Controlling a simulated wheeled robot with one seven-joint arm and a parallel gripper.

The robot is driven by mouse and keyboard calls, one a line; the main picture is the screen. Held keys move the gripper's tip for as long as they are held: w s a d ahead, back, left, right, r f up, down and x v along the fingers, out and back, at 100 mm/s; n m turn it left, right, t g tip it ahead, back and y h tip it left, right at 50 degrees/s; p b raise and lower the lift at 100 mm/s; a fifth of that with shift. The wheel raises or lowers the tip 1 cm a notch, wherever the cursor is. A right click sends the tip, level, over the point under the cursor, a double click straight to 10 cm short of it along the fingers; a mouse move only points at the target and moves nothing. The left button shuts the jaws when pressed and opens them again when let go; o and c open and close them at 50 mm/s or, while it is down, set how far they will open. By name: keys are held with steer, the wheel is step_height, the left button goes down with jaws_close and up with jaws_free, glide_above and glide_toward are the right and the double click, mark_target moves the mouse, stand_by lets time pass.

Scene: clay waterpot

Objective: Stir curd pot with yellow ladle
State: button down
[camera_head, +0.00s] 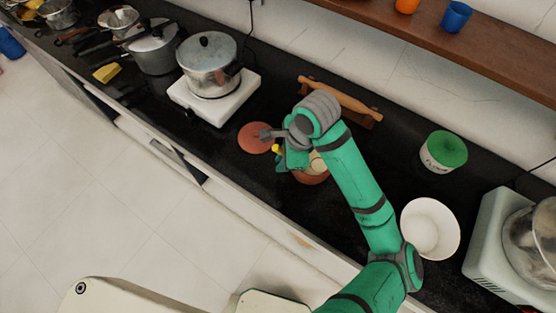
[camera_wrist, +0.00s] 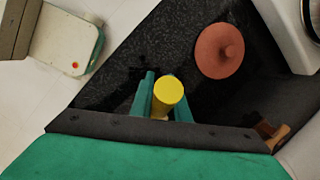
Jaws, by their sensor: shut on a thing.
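My gripper (camera_head: 284,156) is over the counter in the head view, pointing down. In the wrist view its two teal fingers (camera_wrist: 164,98) are shut on the yellow ladle (camera_wrist: 168,90), whose round handle end faces the camera. A bit of the ladle (camera_head: 276,149) also shows in the head view; its lower end is hidden. The clay curd pot (camera_head: 315,179) is right beside my gripper, largely covered by my arm, with a pale inside showing. I cannot tell whether the ladle's bowl is in the pot. The pot is not visible in the wrist view.
A flat clay lid with a knob (camera_head: 254,138) lies left of my gripper, also in the wrist view (camera_wrist: 219,51). A steel pot (camera_head: 209,66) stands on a white stove (camera_head: 232,105). A rolling pin (camera_head: 340,98), a green-lidded jar (camera_head: 443,150) and a white bowl (camera_head: 430,228) are nearby.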

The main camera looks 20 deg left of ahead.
step_height(320, 180, up, 11)
steer(key=a, duration=0.1)
steer(key=shift+f, duration=0.2)
stand_by(1.4)
steer(key=shift+w+a, duration=0.1)
steer(key=shift+w, duration=0.05)
stand_by(0.7)
